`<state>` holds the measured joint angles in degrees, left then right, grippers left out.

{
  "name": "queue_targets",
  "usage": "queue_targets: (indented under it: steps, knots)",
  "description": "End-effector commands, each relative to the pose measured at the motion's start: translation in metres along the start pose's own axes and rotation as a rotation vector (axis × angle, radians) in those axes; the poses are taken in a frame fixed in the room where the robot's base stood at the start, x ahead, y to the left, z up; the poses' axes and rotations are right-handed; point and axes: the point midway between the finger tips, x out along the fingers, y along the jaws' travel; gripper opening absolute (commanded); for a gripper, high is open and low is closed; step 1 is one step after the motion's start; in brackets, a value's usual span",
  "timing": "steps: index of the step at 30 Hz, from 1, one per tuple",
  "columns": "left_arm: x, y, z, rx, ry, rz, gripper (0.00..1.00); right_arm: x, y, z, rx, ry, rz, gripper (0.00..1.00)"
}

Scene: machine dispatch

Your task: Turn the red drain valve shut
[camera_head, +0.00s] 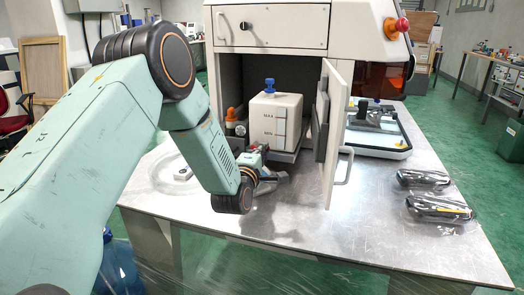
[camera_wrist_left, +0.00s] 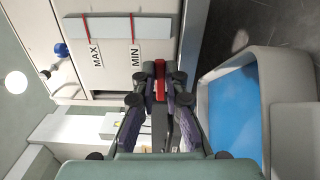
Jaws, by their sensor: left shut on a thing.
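A white tank (camera_head: 275,122) with MAX and MIN marks and a blue cap stands in the open bay of the machine. It fills the upper left of the left wrist view (camera_wrist_left: 115,62). The red drain valve (camera_wrist_left: 160,88) is low on the tank, between my left fingertips. My left gripper (camera_wrist_left: 160,82) is shut on it; the valve's exact angle is hard to tell. In the head view the left gripper (camera_head: 262,166) is at the tank's lower front, partly hidden by my arm. My right gripper is not in view.
An open door (camera_head: 338,135) with a handle stands just right of the tank. A grey container (camera_wrist_left: 262,58) with a blue inside is beside the gripper in the wrist view. Two dark wrapped items (camera_head: 440,209) lie at the right. The table's front middle is clear.

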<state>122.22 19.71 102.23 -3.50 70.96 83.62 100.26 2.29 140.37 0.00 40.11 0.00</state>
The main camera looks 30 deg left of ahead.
Motion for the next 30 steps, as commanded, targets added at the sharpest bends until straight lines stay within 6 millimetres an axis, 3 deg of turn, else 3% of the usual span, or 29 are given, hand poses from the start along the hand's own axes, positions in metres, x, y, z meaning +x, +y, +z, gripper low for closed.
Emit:
queue_targets:
  steps: [21,22,30]
  knots:
    - [0.0006,-0.0013,-0.0004,0.067,0.001,0.003,0.00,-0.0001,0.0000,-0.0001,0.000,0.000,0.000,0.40]
    - [0.0006,-0.0013,-0.0004,0.066,0.001,0.003,0.14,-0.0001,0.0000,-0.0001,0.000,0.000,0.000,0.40]
    - [0.0003,-0.0018,-0.0003,0.065,0.001,0.001,0.34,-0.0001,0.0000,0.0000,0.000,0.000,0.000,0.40]
